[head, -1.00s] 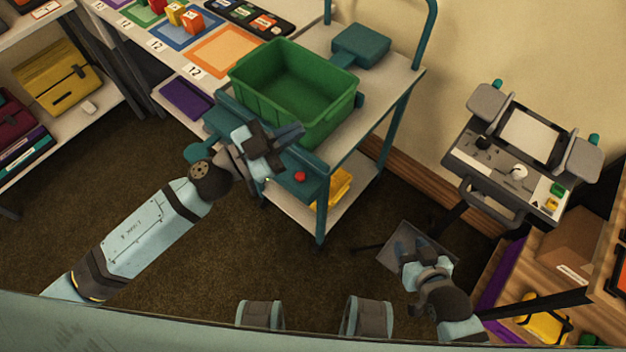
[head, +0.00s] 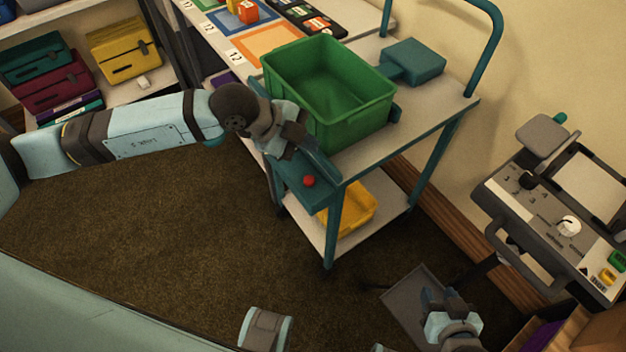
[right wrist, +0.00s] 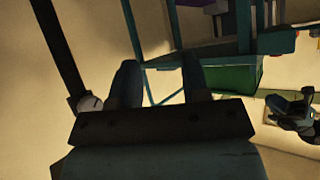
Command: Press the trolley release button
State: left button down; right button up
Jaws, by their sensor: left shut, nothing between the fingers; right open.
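The trolley (head: 440,112) stands in the middle right of the head view, teal-framed with pale shelves. A small red button (head: 309,181) sits on the teal panel (head: 298,195) at its near end. My left gripper (head: 312,148) is shut and empty, just above and behind the button in the picture, by the green bin's near side. It looks apart from the button; contact with the panel or bin cannot be told. My right gripper (head: 437,298) is low at the lower right, away from the trolley. Its two open fingers show in the right wrist view (right wrist: 160,85).
A green bin (head: 345,125) sits on the trolley's top shelf beside a teal box (head: 413,62). A yellow bin (head: 352,205) is on the lower shelf. A control console (head: 535,205) stands at right. Shelves with folders are at upper left. The brown carpet (head: 180,250) is clear.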

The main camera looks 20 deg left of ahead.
jog(key=shift+a+f, duration=0.1)
pick_arm(q)
jog(key=b, duration=0.6)
send_over(309, 181)
notch_tip(309, 181, down, 8)
jog(key=shift+f, duration=0.3)
pick_arm(e)
jog(key=shift+w+a+f+t, duration=0.1)
jog(key=shift+a+f+t, duration=0.1)
jog(key=shift+f, duration=0.15)
jog(key=shift+w+a+f+t, duration=0.1)
jog(key=shift+f+t, duration=0.1)
jog(key=shift+f, duration=0.15)
pick_arm(q)
jog(key=shift+f, duration=0.1)
pick_arm(e)
jog(key=shift+f, duration=0.35)
jog(key=shift+r, duration=0.25)
jog(key=shift+d+f, duration=0.1)
jog(key=shift+f, duration=0.1)
